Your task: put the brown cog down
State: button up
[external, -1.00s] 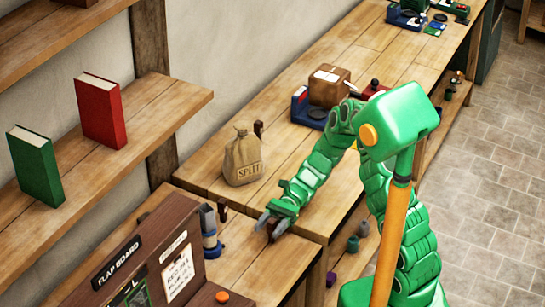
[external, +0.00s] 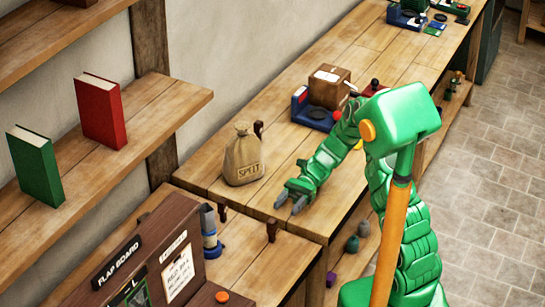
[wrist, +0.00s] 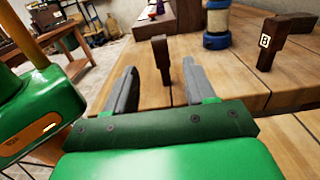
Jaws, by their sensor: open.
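A brown cog (external: 271,231), a small dark upright peg, stands on the bench by the seam between two bench sections. In the wrist view this cog (wrist: 162,60) shows upright beyond my fingertips, in line with the gap between them. My gripper (external: 289,203) is open and empty, behind and to the right of the cog in the external view and apart from it. Its two grey fingers also show spread in the wrist view (wrist: 159,75). A second brown cog (external: 222,212) stands further left along the seam; it has a white tag in the wrist view (wrist: 270,42).
A spelt sack (external: 243,157) stands left of my gripper, with another brown peg (external: 258,130) behind it. A blue-and-cream cylinder (external: 210,235) and the flap board (external: 130,250) stand at front left. A brown box (external: 329,88) is further back.

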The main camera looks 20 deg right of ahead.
jog(key=shift+w+d, duration=0.2)
jog(key=shift+s+r, duration=0.1)
jog(key=shift+r, duration=0.15)
jog(key=s+d+r+n+t+h, duration=0.3)
jog(key=s+d+r+n+h, duration=0.3)
jog(key=s+r, duration=0.45)
jog(key=s+d+r+n+t+h, duration=0.1)
jog(key=s+d+r+t+h, duration=0.2)
jog(key=s+d, duration=0.4)
jog(key=s+d+r+n+t+h, duration=0.2)
jog(key=s+d+t, duration=0.3)
jog(key=d, duration=0.7)
jog(key=shift+s+d+r+h, duration=0.2)
jog(key=shift+s+r+h, duration=0.4)
jog(key=shift+s+h, duration=0.4)
jog(key=shift+s, duration=0.1)
